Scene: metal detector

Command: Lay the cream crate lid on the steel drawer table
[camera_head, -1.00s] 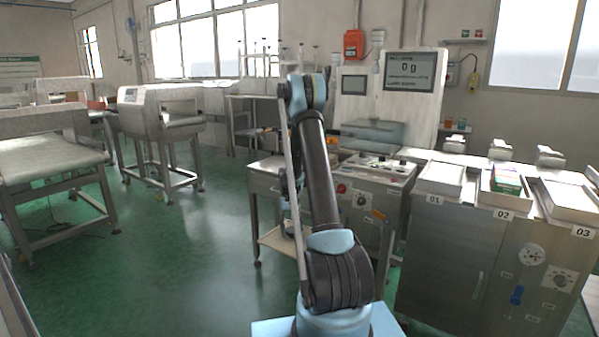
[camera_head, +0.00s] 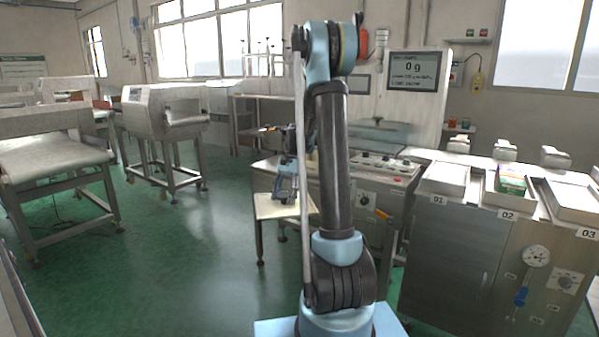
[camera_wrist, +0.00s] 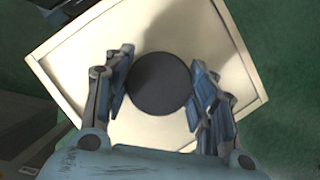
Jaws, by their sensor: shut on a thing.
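The cream crate lid (camera_head: 273,208) hangs from my gripper (camera_head: 285,187), roughly level, in front of the steel drawer table (camera_head: 262,180). In the wrist view the lid (camera_wrist: 85,60) is a pale square panel with a raised rim. My gripper (camera_wrist: 160,95) is shut on the dark round knob (camera_wrist: 160,83) at its middle, one finger on each side. In the head view the lid looks lower than the table's top and apart from it. My arm and the lid hide much of the table.
A control console (camera_head: 380,180) with a display screen stands right of the drawer table. A cabinet (camera_head: 450,240) with numbered trays is farther right. Conveyor machines (camera_head: 165,115) stand at the left. The green floor (camera_head: 180,260) between them is clear.

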